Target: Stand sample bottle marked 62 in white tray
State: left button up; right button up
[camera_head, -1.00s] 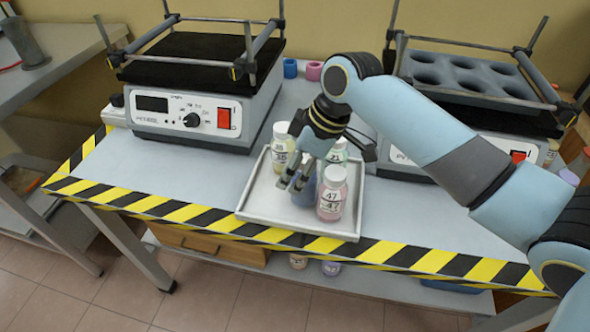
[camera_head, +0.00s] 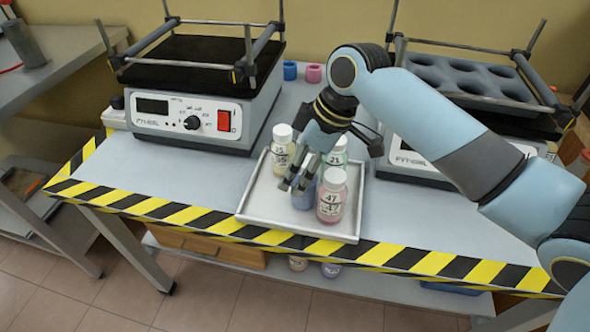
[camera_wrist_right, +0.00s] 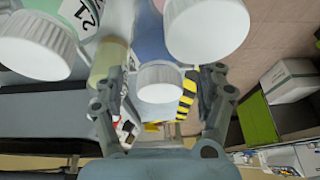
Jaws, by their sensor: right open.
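The white tray (camera_head: 262,206) lies on the bench near its striped front edge. A blue bottle (camera_head: 303,199) stands in the tray, partly hidden by my right gripper (camera_head: 293,184). No number 62 is readable in either view; the blue bottle's label is hidden. In the right wrist view, a white cap (camera_wrist_right: 160,78) shows between the spread fingers of my right gripper (camera_wrist_right: 161,90), with gaps at both sides. My right gripper is open at the blue bottle. My left gripper is not in view.
In the tray, a pink bottle marked 47 (camera_head: 331,203) stands right of the blue one, with a green bottle marked 21 (camera_head: 336,157) and a yellowish bottle (camera_head: 281,147) behind. Shakers (camera_head: 190,122) flank the tray.

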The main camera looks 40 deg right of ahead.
jog(key=p+v, duration=0.1)
jog(key=v, duration=0.9)
